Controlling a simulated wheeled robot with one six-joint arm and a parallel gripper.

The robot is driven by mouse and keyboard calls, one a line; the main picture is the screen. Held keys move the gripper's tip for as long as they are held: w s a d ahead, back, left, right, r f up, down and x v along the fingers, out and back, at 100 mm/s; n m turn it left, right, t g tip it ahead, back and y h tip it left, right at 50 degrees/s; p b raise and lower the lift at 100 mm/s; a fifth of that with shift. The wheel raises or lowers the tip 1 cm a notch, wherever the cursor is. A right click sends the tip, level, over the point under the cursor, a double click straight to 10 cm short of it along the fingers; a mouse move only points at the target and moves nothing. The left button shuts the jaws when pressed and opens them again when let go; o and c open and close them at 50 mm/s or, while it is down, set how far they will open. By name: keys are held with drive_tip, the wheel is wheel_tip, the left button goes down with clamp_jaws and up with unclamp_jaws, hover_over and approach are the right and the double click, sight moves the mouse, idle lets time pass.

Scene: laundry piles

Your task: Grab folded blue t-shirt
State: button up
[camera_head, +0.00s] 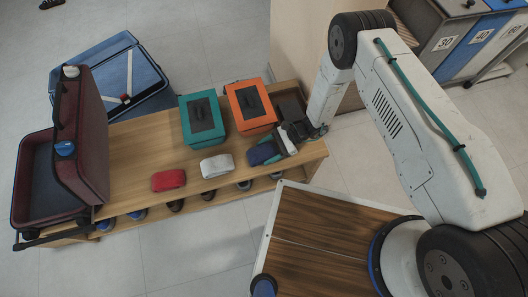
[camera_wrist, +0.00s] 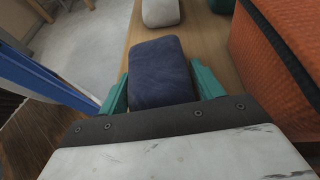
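The folded blue t-shirt (camera_head: 262,153) lies near the right end of the wooden bench, in front of the orange box. It also shows as a dark blue bundle (camera_wrist: 160,72) in the wrist view. My gripper (camera_head: 276,146) is low at the bench's right end, and its teal fingers (camera_wrist: 161,88) stand on both sides of the near part of the shirt. The fingers are spread wide, close to the shirt's sides; firm contact does not show. The shirt's near end is hidden behind the gripper's dark edge.
A white folded shirt (camera_head: 216,165) and a red one (camera_head: 168,180) lie left on the bench (camera_head: 130,170). Teal (camera_head: 203,118) and orange (camera_head: 250,104) boxes stand behind. An open maroon suitcase (camera_head: 92,130) is at the left end. Shoes sit underneath.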

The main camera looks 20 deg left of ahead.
drive_tip(key=shift+c, duration=0.8)
